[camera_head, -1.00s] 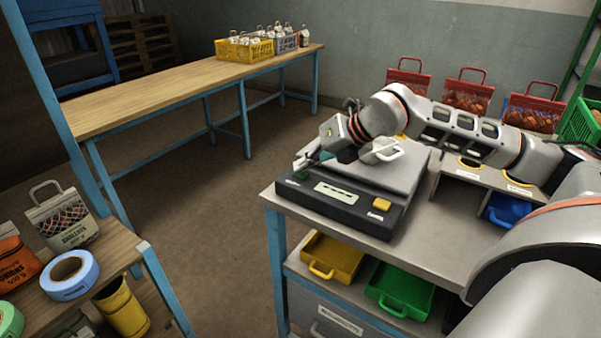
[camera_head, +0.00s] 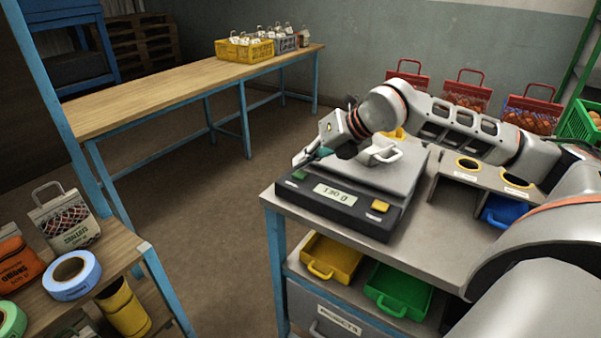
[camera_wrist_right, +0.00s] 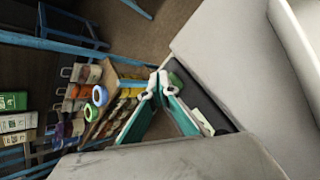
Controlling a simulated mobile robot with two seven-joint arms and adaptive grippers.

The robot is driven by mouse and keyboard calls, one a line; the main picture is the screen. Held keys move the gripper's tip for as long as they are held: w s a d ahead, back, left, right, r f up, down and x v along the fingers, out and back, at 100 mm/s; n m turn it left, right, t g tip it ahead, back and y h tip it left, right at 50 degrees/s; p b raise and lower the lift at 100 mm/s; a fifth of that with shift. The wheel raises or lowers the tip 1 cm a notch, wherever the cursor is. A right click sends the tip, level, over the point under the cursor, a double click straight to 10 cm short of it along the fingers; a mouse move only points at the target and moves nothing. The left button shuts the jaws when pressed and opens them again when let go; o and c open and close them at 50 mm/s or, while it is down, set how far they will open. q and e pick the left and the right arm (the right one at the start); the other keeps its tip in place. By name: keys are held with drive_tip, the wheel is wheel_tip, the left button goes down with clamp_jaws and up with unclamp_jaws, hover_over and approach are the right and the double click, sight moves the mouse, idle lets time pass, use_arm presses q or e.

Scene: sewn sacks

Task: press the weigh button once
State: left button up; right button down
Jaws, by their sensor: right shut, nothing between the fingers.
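The scale (camera_head: 340,214) stands on the grey bench, with a dark front panel and a grey weighing plate. Its panel has a green button (camera_head: 299,175) at the left, a yellow button (camera_head: 379,206) at the right and a lit display (camera_head: 335,194) reading 130 g between them. I cannot tell from the labels which button is which. A white item with a handle (camera_head: 386,153) is on the plate, partly behind my arm. My right gripper (camera_head: 307,158) is shut and empty, just above and behind the green button, apart from it. Its teal fingers meet in the wrist view (camera_wrist_right: 157,84). My left gripper is out of view.
A holder with round openings (camera_head: 486,172) stands right of the scale. Yellow (camera_head: 332,255) and green (camera_head: 399,290) trays are on the shelf below. A wooden side table (camera_head: 105,268) holds sacks and tape rolls. Floor left of the bench is clear.

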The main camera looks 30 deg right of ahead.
sight(303, 174)
drive_tip(key=shift+r+p, duration=1.6)
drive_tip(key=shift+r, duration=0.95)
drive_tip(key=shift+f, duration=0.1)
